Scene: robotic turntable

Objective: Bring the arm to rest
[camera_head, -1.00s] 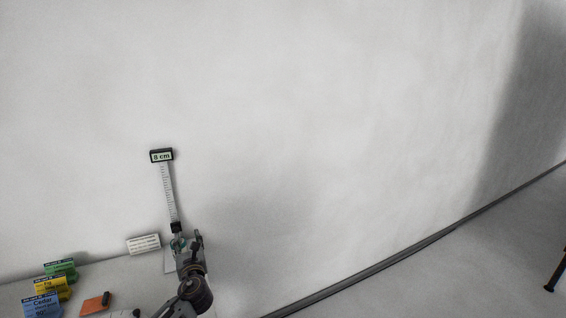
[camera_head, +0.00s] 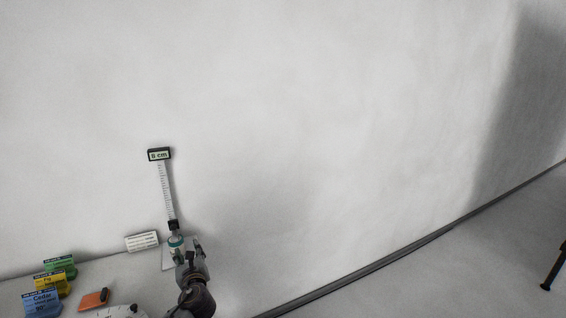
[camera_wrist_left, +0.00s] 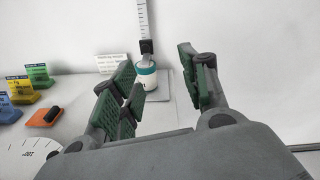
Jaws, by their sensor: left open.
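My left gripper (camera_head: 188,252) is low in the head view, next to the ruler stand. In the left wrist view its green-padded fingers (camera_wrist_left: 160,85) are apart with nothing gripped between them. A white and teal jar (camera_head: 176,243) stands upright on the stand's base, beyond the fingertips; it also shows in the left wrist view (camera_wrist_left: 146,76). The upright ruler (camera_head: 167,192) rises behind the jar, with a display (camera_head: 160,154) on top reading 8 cm. My right gripper is not in view.
Blue (camera_head: 42,303), yellow (camera_head: 55,281) and green (camera_head: 60,265) labelled cards stand at the table's left. An orange block (camera_head: 94,299) and a white dial (camera_head: 122,311) lie nearby. A white card (camera_head: 142,241) stands by the wall.

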